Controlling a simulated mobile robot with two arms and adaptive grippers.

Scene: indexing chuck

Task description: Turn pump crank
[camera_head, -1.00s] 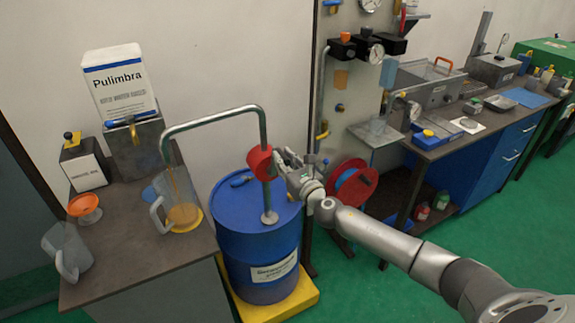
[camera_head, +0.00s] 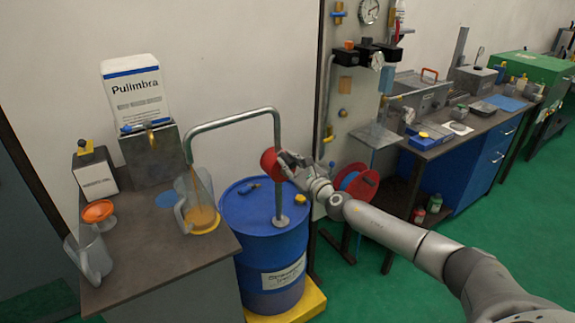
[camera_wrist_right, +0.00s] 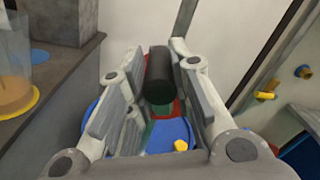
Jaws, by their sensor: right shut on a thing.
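The red pump body (camera_head: 270,163) sits on a grey pipe (camera_head: 278,135) that rises from the blue drum (camera_head: 262,235). The pipe bends left and down over a clear jug (camera_head: 202,200) holding brown liquid, with a brown stream under the spout. My right gripper (camera_head: 287,162) is at the right side of the pump. In the right wrist view its fingers (camera_wrist_right: 158,88) are closed around a dark cylindrical crank handle (camera_wrist_right: 159,75). The crank arm is mostly hidden behind the gripper. Part of the blue drum top (camera_wrist_right: 170,135) shows below. My left gripper is not in view.
The drum stands on a yellow base (camera_head: 312,301). A dark bench (camera_head: 150,250) at left holds the jug, an orange funnel (camera_head: 98,211) and another jug (camera_head: 90,255). A red reel (camera_head: 357,183) is close behind my right forearm. Green floor is open at right.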

